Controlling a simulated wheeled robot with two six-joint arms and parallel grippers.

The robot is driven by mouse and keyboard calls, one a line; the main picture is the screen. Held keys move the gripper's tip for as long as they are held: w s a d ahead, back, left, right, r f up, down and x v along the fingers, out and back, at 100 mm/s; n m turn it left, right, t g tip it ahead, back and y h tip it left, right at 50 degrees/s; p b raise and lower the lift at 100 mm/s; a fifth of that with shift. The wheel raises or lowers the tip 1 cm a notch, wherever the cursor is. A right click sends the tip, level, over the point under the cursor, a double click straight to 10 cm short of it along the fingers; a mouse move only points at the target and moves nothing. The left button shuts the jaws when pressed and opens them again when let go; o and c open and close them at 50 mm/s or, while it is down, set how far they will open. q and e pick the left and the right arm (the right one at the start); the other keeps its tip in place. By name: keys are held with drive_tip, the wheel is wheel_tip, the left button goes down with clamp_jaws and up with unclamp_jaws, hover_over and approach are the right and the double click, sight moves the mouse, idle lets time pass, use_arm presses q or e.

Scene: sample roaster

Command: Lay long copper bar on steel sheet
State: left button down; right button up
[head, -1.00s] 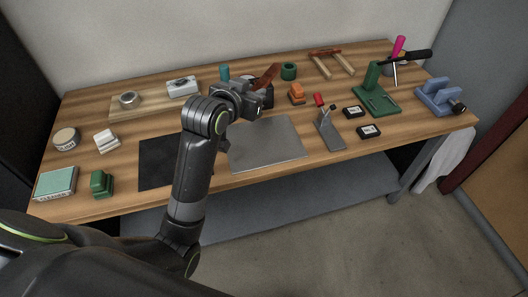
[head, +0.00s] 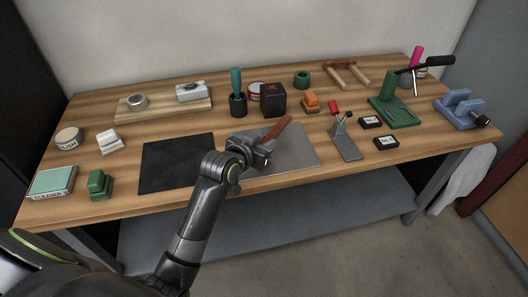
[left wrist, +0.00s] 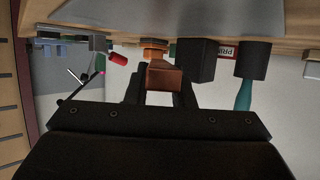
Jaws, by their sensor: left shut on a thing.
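My left gripper (head: 264,155) is shut on the long copper bar (head: 279,127). It is over the left part of the grey steel sheet (head: 300,152). The bar sticks out beyond the fingers, toward the back right, and looks tilted. I cannot tell whether the bar touches the sheet. In the left wrist view the copper bar (left wrist: 164,80) sits between the two dark fingers, and the picture is upside down. My arm and gripper hide part of the sheet's left side. My right gripper is not in view.
A black mat (head: 178,163) lies left of the sheet. Behind the sheet stand a black box (head: 273,100), a dark cup with a teal handle (head: 237,100) and an orange block (head: 310,102). A grey tool stand (head: 345,142) is close to the sheet's right edge.

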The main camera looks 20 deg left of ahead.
use_arm(q)
drive_tip(key=shift+f, duration=1.45)
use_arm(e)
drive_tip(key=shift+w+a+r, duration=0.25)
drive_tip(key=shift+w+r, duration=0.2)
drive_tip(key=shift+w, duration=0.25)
use_arm(q)
drive_tip(key=shift+f+b, duration=0.35)
drive_tip(key=shift+f, duration=0.15)
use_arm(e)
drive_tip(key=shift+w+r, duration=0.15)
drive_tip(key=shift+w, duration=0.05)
use_arm(q)
drive_tip(key=shift+f, duration=0.1)
drive_tip(key=c, duration=1.3)
unclamp_jaws()
drive_tip(key=shift+f, duration=0.1)
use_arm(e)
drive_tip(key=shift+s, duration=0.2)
use_arm(q)
drive_tip(key=shift+o, duration=0.2)
